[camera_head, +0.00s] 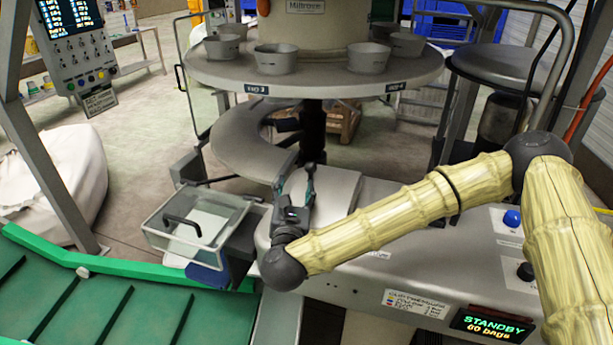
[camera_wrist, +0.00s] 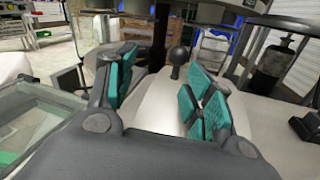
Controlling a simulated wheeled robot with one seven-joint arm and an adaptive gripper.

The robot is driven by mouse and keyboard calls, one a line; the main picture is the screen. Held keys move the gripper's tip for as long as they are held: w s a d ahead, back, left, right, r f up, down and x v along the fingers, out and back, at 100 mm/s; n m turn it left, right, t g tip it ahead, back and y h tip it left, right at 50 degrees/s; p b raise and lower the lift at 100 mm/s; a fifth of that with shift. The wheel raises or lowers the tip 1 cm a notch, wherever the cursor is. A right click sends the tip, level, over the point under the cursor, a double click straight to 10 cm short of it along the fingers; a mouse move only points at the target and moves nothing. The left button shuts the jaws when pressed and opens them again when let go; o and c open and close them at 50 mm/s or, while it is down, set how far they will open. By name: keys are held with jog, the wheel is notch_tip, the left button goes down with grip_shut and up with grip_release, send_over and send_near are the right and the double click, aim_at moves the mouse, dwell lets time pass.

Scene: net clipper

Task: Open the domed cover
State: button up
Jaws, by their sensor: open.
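A pale grey metal cover (camera_head: 337,192) with a rounded surface sits on the machine bed, beyond and beside my gripper. In the wrist view the pale cover surface (camera_wrist: 158,112) lies between and beyond my fingers, and a black ball knob (camera_wrist: 179,57) stands up at its far side. My gripper (camera_head: 296,182) is open and empty, with its green-padded fingers apart. In the wrist view my gripper (camera_wrist: 163,88) frames the knob between its fingers, with the knob farther off and not touched.
A clear box (camera_head: 160,238) with a black handle is left of my gripper. A green conveyor (camera_head: 90,300) runs at front left. A round carousel (camera_head: 310,78) with several cups stands behind. A panel (camera_head: 485,325) at front right reads STANDBY.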

aim_at(310, 170)
jog(key=d, duration=0.1)
jog(key=w+d+m+h, duration=0.1)
jog(key=shift+d+f, duration=0.15)
jog(key=shift+d, duration=0.25)
jog(key=shift+w+d, duration=0.1)
jog(key=shift+w, duration=0.3)
jog(key=w+p, duration=0.1)
jog(key=w, duration=0.1)
jog(key=w+p, duration=0.1)
jog(key=w, duration=0.2)
jog(key=w+p, duration=0.1)
jog(key=w, duration=0.2)
jog(key=shift+w+d, duration=0.15)
jog(key=shift+d, duration=0.1)
jog(key=shift+w+f+p, duration=0.1)
jog(key=shift+w+p, duration=0.25)
jog(key=shift+w, duration=0.4)
grip_shut()
